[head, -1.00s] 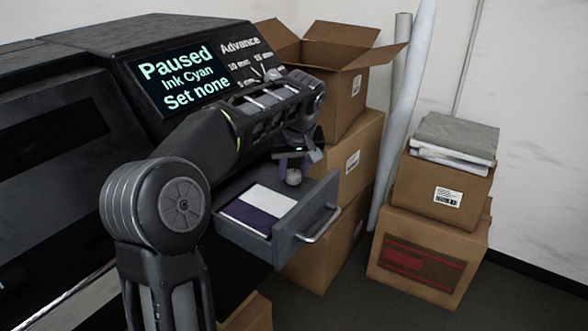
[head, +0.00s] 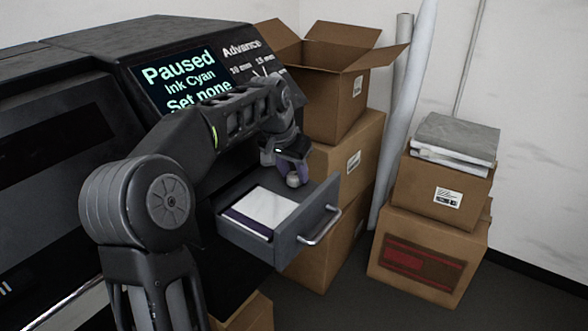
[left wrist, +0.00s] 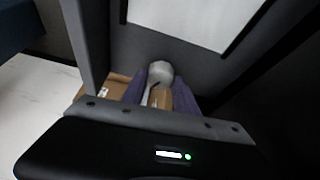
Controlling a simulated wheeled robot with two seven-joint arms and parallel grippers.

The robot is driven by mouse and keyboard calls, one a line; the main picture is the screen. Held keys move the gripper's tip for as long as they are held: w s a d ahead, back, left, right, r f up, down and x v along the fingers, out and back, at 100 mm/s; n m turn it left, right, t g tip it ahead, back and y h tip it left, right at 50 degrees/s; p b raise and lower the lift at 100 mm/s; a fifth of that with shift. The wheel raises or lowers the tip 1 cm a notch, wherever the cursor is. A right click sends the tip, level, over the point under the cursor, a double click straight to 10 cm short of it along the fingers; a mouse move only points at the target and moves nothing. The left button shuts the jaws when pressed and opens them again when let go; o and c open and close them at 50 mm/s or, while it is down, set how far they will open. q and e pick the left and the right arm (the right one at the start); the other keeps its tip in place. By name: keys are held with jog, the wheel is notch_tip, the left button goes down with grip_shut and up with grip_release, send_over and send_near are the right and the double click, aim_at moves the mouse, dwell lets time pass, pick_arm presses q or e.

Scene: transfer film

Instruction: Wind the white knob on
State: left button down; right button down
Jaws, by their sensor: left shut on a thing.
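A small greyish-white round knob (head: 293,181) shows at the far inner side of the open drawer. My left gripper (head: 291,172) points down there, its purple fingers shut on the knob. In the left wrist view the knob (left wrist: 160,71) sits between the fingertips (left wrist: 160,84); how it is mounted is hidden. A white sheet (head: 268,206) lies in the drawer over a dark purple layer (head: 246,223). The panel screen (head: 180,78) reads "Paused", "Ink Cyan", "Set none". Beside it is an "Advance" scale (head: 241,48), partly hidden by my arm. My right gripper is out of view.
The grey drawer (head: 288,243) stands out from the black machine (head: 60,70), its handle (head: 320,228) facing right. Stacked cardboard boxes (head: 345,160) stand close behind it. More boxes (head: 430,240) stand to the right, with bare floor in front.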

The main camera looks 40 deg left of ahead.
aim_at(287, 192)
pick_arm(q)
jog(key=shift+m, duration=0.3)
jog(key=c, duration=0.9)
grip_release()
jog(key=shift+c, duration=0.2)
jog(key=shift+r, duration=0.15)
jog(key=v, duration=0.7)
jog(key=shift+s+r, duration=0.2)
jog(key=shift+r, duration=0.05)
